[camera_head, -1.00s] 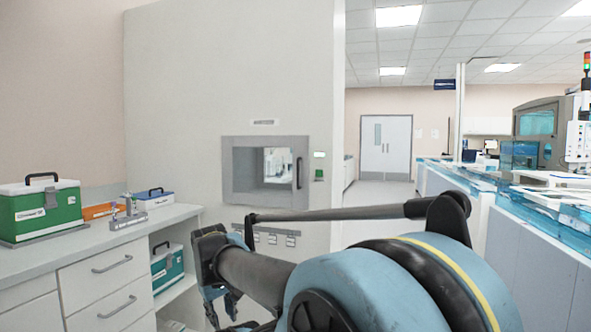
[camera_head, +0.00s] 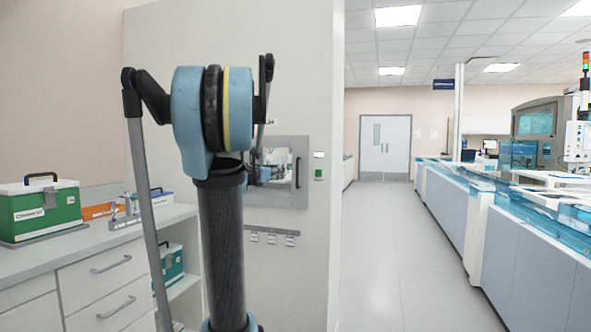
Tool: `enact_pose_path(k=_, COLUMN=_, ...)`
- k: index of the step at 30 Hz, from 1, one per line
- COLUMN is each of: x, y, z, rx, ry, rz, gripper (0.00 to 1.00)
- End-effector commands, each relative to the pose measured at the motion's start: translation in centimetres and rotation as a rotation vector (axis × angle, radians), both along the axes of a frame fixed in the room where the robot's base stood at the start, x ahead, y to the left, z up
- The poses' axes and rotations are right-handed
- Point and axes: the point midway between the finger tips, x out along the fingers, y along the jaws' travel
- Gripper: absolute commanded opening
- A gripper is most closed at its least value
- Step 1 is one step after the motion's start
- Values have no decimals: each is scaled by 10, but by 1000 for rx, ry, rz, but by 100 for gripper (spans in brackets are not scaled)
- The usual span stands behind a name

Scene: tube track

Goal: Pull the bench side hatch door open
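The bench side hatch door (camera_head: 283,199) is a grey framed panel with a small window, set in the white wall. Its dark upright handle (camera_head: 298,172) is on the right side of the door. The door looks shut. My arm stands in front and hides the door's left part. What looks like a part of my gripper (camera_head: 264,173) shows just right of the arm, in front of the window and left of the handle. Its fingers are too small and too covered to make out, and I cannot tell whether it touches the door.
A white bench (camera_head: 110,240) with drawers stands at the left, with a green case (camera_head: 45,211) on it. A small green wall switch (camera_head: 318,174) is right of the hatch. Hooks (camera_head: 270,238) hang below it. The floor aisle (camera_head: 385,250) to the right is clear, beside a long blue-topped track.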

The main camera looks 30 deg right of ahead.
Motion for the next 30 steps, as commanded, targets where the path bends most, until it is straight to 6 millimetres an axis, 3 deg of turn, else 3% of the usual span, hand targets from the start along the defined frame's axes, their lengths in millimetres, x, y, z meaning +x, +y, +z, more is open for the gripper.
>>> enact_pose_path(k=4, x=12, y=-10, z=11, rx=-84, ry=71, rz=12, gripper=31)
enact_pose_path(k=11, x=23, y=-27, z=13, rx=-97, ry=83, rz=13, gripper=31)
enact_pose_path(k=30, x=72, y=-114, z=12, rx=-95, ry=81, rz=14, gripper=31)
